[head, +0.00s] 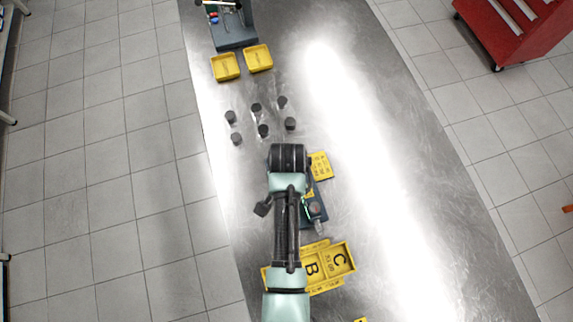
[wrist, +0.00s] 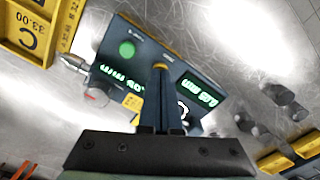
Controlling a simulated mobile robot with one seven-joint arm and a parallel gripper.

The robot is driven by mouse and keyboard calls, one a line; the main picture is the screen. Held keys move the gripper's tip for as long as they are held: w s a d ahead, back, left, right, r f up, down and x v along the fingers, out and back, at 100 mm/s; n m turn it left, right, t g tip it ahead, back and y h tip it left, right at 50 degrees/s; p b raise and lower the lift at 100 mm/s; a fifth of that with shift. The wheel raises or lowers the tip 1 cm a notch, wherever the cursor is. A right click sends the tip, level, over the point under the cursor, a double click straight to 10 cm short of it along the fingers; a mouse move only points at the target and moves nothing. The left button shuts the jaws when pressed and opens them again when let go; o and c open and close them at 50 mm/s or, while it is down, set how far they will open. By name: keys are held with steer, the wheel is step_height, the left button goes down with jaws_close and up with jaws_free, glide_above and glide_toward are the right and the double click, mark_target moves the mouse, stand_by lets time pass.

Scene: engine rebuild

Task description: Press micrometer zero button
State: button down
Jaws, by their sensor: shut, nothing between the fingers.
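The micrometer unit is a dark blue-grey box (wrist: 150,40) with two green-lit displays; it fills the middle of the wrist view. A round green button (wrist: 127,48) is on its face at the left. My gripper (wrist: 161,70) is shut and empty, its fingers over the box, with the tips to the right of the green button. A small yellow spot shows at the tips; I cannot tell what it is or whether the tips touch the box. In the head view the unit (head: 316,209) is partly hidden by my arm.
A yellow tray marked C (wrist: 22,32) is beside the unit; the head view shows yellow trays marked B and C (head: 352,262). Several dark cylinders (head: 263,131) stand beyond my arm. Two yellow trays (head: 226,67) are farther off. The table's right side is clear.

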steer(key=shift+f+b, duration=0.4)
steer(key=shift+f, duration=0.35)
steer(key=shift+s, duration=0.15)
step_height(320, 180, up, 6)
steer(key=p, duration=0.6)
steer(key=shift+p, duration=0.35)
steer(key=shift+w, duration=0.25)
